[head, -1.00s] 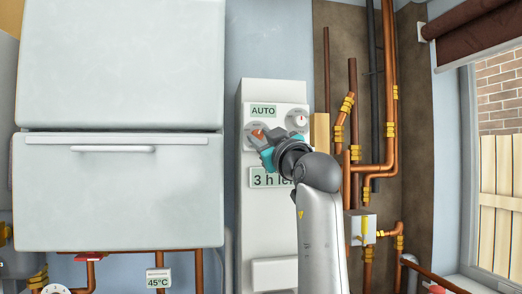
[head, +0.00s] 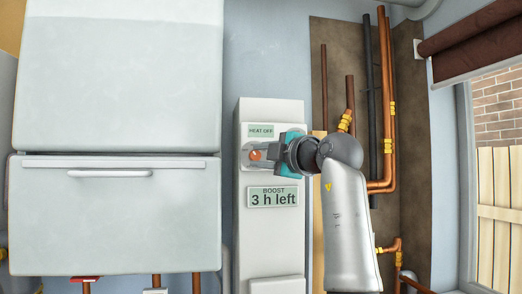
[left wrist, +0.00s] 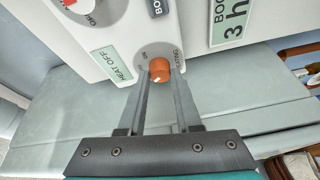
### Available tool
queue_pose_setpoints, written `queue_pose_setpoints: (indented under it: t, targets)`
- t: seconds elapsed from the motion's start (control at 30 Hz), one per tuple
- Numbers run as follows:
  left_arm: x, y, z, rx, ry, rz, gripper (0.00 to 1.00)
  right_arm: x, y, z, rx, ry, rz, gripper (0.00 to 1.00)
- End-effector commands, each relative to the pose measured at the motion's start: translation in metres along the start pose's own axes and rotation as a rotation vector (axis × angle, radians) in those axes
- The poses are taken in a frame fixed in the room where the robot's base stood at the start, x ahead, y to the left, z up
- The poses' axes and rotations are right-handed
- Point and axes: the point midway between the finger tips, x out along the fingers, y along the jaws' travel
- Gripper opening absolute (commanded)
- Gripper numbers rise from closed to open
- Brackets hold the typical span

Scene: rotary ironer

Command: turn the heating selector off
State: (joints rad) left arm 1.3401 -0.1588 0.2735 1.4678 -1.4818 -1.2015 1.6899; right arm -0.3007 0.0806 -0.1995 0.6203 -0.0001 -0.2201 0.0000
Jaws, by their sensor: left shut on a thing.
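The heating selector (head: 256,155) is a round orange knob on the white control box (head: 268,236). The small display above it (head: 261,131) reads HEAT OFF. My left gripper (head: 265,154) reaches in from the right, its fingers closed on the knob. In the left wrist view, the orange knob (left wrist: 160,68) sits between the two fingertips (left wrist: 160,82), its white pointer mark partly visible. The HEAT OFF display (left wrist: 115,64) shows there too. My right gripper is not in view.
A display (head: 273,197) below the knob reads BOOST 3 h left. Another dial (left wrist: 92,8) is partly seen in the left wrist view. A large white cabinet (head: 115,220) stands left, copper pipes (head: 385,110) run right, and a window (head: 495,190) is far right.

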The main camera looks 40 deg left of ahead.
Motion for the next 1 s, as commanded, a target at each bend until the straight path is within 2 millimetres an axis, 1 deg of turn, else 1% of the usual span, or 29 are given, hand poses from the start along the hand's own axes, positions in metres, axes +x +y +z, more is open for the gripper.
queue_pose_setpoints:
  t: [0.03, 0.1, 0.3, 0.5, 0.7, 1.0]
  targets:
    - [0.000, 0.004, -0.001, -0.040, -0.002, -0.016, 0.00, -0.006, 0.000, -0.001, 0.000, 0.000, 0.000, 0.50]
    - [0.000, 0.004, -0.001, -0.097, -0.005, -0.039, 0.00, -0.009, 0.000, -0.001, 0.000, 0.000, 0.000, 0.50]
    - [0.000, 0.005, -0.001, -0.241, -0.013, -0.095, 0.00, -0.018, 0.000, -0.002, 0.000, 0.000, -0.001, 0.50]
    - [0.000, 0.004, -0.001, -0.342, -0.018, -0.135, 0.00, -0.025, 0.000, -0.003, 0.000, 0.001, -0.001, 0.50]
    - [0.001, 0.004, -0.002, -0.398, -0.020, -0.159, 0.00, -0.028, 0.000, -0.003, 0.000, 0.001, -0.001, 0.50]
    - [0.001, 0.003, -0.001, -0.420, -0.022, -0.168, 0.00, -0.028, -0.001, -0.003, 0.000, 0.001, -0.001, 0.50]
